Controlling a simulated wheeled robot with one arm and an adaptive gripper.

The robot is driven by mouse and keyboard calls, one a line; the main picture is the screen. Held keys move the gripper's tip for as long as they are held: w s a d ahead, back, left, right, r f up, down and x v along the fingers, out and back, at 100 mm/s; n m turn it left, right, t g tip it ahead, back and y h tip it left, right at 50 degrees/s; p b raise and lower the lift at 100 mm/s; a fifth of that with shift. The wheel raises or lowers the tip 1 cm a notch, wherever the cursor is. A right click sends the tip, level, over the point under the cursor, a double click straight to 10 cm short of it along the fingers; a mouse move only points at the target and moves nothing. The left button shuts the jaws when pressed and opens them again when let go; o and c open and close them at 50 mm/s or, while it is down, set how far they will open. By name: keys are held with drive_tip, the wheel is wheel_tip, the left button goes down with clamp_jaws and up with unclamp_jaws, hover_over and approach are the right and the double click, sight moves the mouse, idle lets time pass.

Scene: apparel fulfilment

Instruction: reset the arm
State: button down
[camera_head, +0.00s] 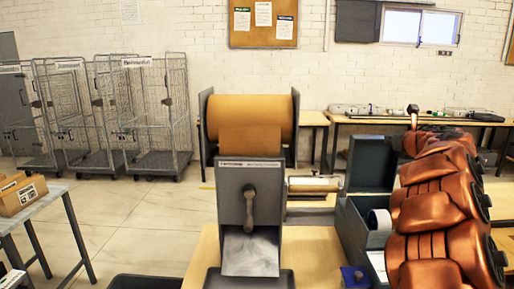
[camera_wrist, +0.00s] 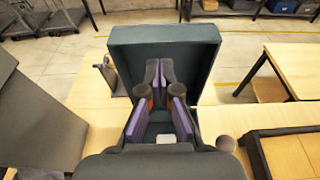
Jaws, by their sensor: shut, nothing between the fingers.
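My gripper (camera_wrist: 160,78) shows in the middle of the wrist view, with dark knuckles and purple-sided fingers. It is shut and holds nothing. Its fingers are in front of a dark box with a raised lid (camera_wrist: 165,38). I cannot tell their height over the box. In the head view my copper-coloured arm is folded along the right side; the gripper cannot be made out there.
The open dark box (camera_head: 372,163) is close left of my arm. A dispenser with a brown paper roll (camera_head: 250,112) stands centrally on the wooden table (camera_head: 315,255). Wire cages (camera_head: 160,115) and a grey table (camera_head: 45,208) are left, with clear floor between.

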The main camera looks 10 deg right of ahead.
drive_tip(key=s+a+r+m+g+h, duration=0.2)
drive_tip(key=s+r+m+h, duration=0.6)
drive_tip(key=m, duration=0.7)
drive_tip(key=s+a+f+m+g+y, duration=0.3)
drive_tip(key=s+a+f+m+g, duration=0.2)
drive_tip(key=s+a+f+m, duration=0.45)
drive_tip(key=s+a+f+m+g+y, duration=0.35)
drive_tip(key=s+a+f+m, duration=0.35)
drive_tip(key=s+a+f, duration=0.65)
drive_tip(key=s+a+f+g+y, duration=0.2)
drive_tip(key=s+a+f, duration=0.3)
drive_tip(key=s+a, duration=0.3)
drive_tip(key=s+a+f+m+g+y, duration=0.1)
drive_tip(key=s+a+f+g+y, duration=0.2)
drive_tip(key=s+a+f, duration=0.3)
drive_tip(key=s+a+g, duration=0.1)
drive_tip(key=s+a, duration=0.1)
drive_tip(key=shift+s+a, duration=0.15)
drive_tip(key=shift+s, duration=0.2)
drive_tip(key=shift+f+m, duration=0.1)
drive_tip(key=shift+m, duration=0.15)
